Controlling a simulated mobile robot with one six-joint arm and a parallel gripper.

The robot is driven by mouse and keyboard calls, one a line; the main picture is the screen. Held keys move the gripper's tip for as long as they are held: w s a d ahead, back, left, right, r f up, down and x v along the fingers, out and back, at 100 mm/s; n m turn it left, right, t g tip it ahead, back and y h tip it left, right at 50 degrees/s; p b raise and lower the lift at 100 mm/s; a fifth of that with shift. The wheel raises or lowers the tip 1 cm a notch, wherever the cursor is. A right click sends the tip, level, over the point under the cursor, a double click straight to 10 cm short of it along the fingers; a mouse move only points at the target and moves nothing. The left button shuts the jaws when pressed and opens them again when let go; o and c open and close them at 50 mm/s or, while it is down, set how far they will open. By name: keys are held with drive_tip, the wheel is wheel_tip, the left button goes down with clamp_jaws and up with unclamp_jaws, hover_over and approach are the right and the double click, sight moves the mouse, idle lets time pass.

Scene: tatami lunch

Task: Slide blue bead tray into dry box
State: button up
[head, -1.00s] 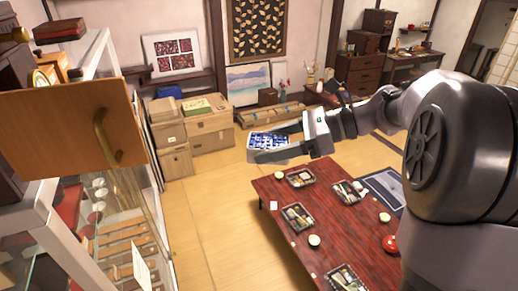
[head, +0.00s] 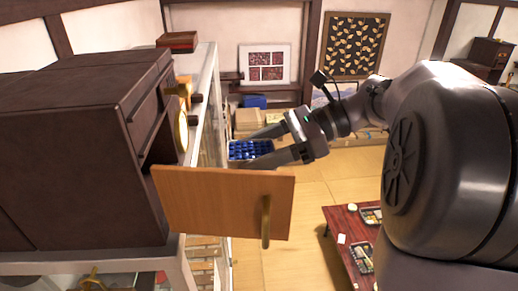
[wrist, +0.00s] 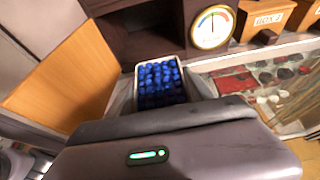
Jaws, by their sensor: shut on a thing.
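The blue bead tray (head: 238,150) is a pale-rimmed tray filled with blue beads. It also shows in the wrist view (wrist: 137,88). My gripper (head: 252,149) is shut on the tray, one finger along each side, and holds it in the air. The dry box (head: 75,160) is the dark brown cabinet at left in the head view. Its wooden door (head: 215,203) stands open, with a brass handle. In the wrist view the dry box front (wrist: 140,38) lies just beyond the tray, which appears outside it. The door largely hides the opening in the head view.
A round dial gauge (wrist: 212,27) sits on the dry box front, right of the tray. Small labelled wooden boxes (wrist: 265,20) stand farther right. A glass display case with a pale frame (head: 210,75) is below and behind. A red low table (head: 342,222) stands at lower right.

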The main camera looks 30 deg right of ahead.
sight(228, 157)
drive_tip(key=a, duration=0.1)
drive_tip(key=w+a, duration=0.1)
drive_tip(key=a, duration=0.2)
drive_tip(key=shift+w+f, duration=0.25)
drive_tip(key=shift+w, duration=0.1)
drive_tip(key=w+a+b, duration=0.1)
drive_tip(key=a, duration=0.5)
drive_tip(key=w+a, duration=0.2)
drive_tip(key=a, duration=0.4)
drive_tip(key=w+a+b, duration=0.1)
drive_tip(key=a, duration=0.5)
drive_tip(key=shift+w+f+b, duration=0.2)
drive_tip(key=shift+b, duration=0.15)
drive_tip(key=shift+f+b, duration=0.8)
drive_tip(key=shift+f, duration=0.2)
drive_tip(key=o, duration=1.6)
drive_tip(key=shift+c, duration=0.2)
